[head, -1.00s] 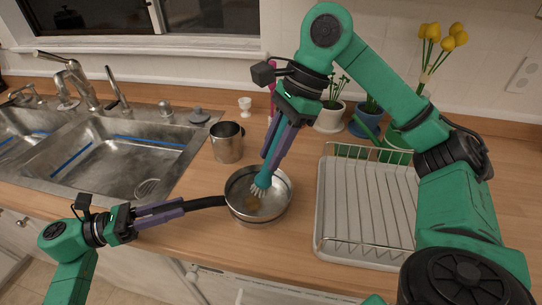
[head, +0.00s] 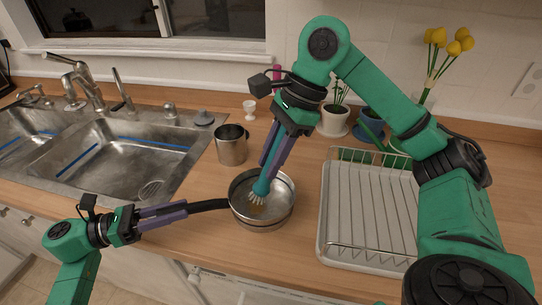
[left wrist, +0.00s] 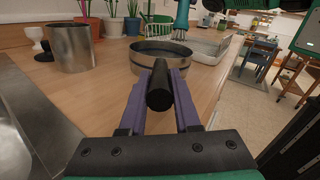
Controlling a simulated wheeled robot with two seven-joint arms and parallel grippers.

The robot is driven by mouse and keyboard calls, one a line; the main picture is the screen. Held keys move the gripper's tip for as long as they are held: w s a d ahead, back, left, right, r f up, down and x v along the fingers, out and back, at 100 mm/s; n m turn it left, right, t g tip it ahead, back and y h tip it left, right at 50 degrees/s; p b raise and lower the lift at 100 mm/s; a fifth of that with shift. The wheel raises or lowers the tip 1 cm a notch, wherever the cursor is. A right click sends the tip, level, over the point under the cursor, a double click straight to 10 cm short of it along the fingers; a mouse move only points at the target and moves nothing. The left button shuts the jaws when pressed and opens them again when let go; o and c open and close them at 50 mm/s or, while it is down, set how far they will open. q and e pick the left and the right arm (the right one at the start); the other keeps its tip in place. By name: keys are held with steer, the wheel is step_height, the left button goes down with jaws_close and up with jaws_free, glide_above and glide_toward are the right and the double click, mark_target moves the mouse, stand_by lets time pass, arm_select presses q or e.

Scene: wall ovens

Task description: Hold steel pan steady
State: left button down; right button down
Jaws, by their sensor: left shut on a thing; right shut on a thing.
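The steel pan (head: 287,207) sits on the wooden counter near its front edge. It also shows in the left wrist view (left wrist: 143,57). My left gripper (head: 184,208) is shut on the pan's black handle (head: 209,204), which shows between the fingers in the left wrist view (left wrist: 159,88). My right gripper (head: 271,163) is shut on a teal brush (head: 262,187) and points down into the pan. The brush's pale bristles are at the pan's floor, by a brownish patch (head: 257,211). The brush's upper part is hidden between the fingers.
A metal mug (head: 232,148) stands behind the pan, near the sink (head: 120,165). A white dish rack (head: 368,215) is on the right. Potted plants (head: 333,121) and a small white cup (head: 249,109) stand along the wall. Counter is clear between pan and rack.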

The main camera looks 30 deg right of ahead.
steer(key=shift+w+f, duration=0.1)
steer(key=shift+f, duration=3.5)
steer(key=shift+w+d, duration=0.75)
steer(key=shift+w, duration=2.8)
step_height(320, 180, up, 8)
glide_above(268, 190)
steer(key=shift+w+d+r, duration=0.1)
steer(key=shift+w+d, duration=0.1)
steer(key=shift+d, duration=0.25)
arm_select(q)
steer(key=c, duration=0.5)
jaws_free()
steer(key=shift+c, duration=0.2)
